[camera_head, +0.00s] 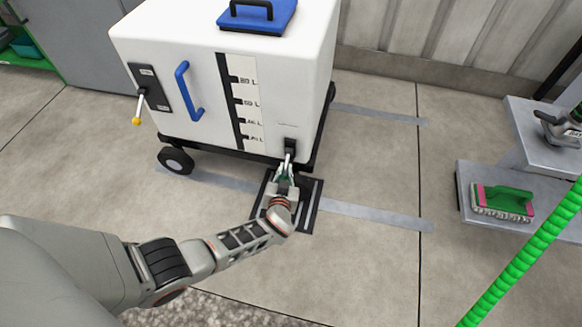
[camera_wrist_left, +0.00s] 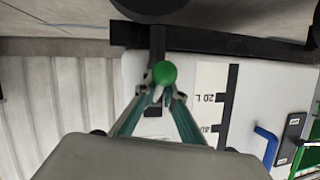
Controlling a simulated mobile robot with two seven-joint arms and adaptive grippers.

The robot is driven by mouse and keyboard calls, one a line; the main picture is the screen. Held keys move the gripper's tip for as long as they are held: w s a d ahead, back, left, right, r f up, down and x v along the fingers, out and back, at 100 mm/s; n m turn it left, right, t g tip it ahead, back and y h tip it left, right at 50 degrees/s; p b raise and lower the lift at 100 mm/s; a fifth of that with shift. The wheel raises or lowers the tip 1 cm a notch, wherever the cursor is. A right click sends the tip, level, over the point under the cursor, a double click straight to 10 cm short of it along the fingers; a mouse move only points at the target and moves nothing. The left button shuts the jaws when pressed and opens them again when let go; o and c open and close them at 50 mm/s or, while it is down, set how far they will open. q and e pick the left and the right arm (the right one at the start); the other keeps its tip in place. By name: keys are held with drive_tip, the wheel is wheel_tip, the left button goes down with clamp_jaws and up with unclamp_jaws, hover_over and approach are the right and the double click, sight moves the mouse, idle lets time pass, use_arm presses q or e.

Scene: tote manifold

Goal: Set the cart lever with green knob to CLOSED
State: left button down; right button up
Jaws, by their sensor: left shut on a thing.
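The white cart (camera_head: 290,90) stands on dark wheels at the top centre of the head view. My left gripper (camera_head: 286,172) is at the cart's lower front right corner, below a small dark fitting (camera_head: 291,146). In the left wrist view the round green knob (camera_wrist_left: 164,73) sits between the fingertips of my left gripper (camera_wrist_left: 160,96), which is shut on it. The lever behind the knob is mostly hidden, and I cannot read its setting. In the head view the gripper covers most of the knob. My right gripper is not in view.
Another lever with a yellow knob (camera_head: 136,121) and a blue handle (camera_head: 188,92) are on the cart's left front. A dark floor grate (camera_head: 305,217) lies under my left gripper. Grey steps (camera_head: 475,215) with a green brush (camera_head: 503,199) stand right, near a green hose (camera_head: 522,260).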

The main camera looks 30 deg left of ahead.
use_arm(q)
drive_tip(key=shift+a+f, duration=0.1)
idle(0.4)
drive_tip(key=c, duration=2.1)
unclamp_jaws()
drive_tip(key=shift+w, duration=0.1)
